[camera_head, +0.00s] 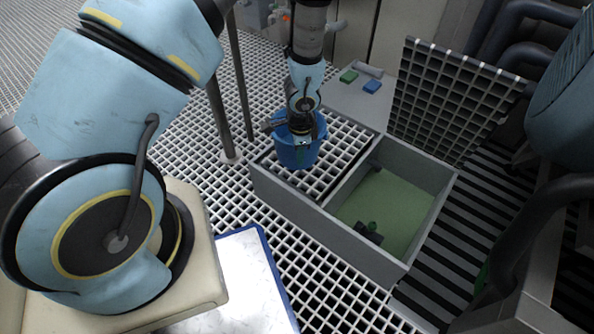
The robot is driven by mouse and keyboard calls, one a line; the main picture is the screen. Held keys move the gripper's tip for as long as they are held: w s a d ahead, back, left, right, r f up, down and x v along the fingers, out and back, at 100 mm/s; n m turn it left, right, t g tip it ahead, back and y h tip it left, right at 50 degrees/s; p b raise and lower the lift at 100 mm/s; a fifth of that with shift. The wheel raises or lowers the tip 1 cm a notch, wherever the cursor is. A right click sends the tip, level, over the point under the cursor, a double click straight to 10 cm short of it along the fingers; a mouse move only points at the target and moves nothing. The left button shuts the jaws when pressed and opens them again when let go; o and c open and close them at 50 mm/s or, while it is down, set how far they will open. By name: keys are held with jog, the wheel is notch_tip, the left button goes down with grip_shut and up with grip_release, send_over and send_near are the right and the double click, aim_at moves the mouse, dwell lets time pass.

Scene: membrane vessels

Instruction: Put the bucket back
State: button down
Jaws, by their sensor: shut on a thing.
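The blue bucket (289,153) is upright at the left part of a grey trough, over its white grating. My gripper (302,140) points down at the bucket's top and is shut on it. The fingers overlap the bucket's rim, so the exact grip point is hard to see. I cannot tell whether the bucket's bottom rests on the grating or hangs just above it.
The grey trough (318,222) has an open bay with a green bottom and a dark fitting (369,234) in it. A raised grate (447,100) stands behind the bay. Green (349,76) and blue (372,87) blocks lie on the ledge behind. Dark pipes crowd the right.

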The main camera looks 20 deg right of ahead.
aim_at(300, 170)
jog(key=shift+f+b, duration=0.8)
jog(key=shift+f, duration=2.2)
jog(key=shift+f, duration=0.1)
jog(key=c, duration=1)
grip_release()
jog(key=shift+f, duration=0.1)
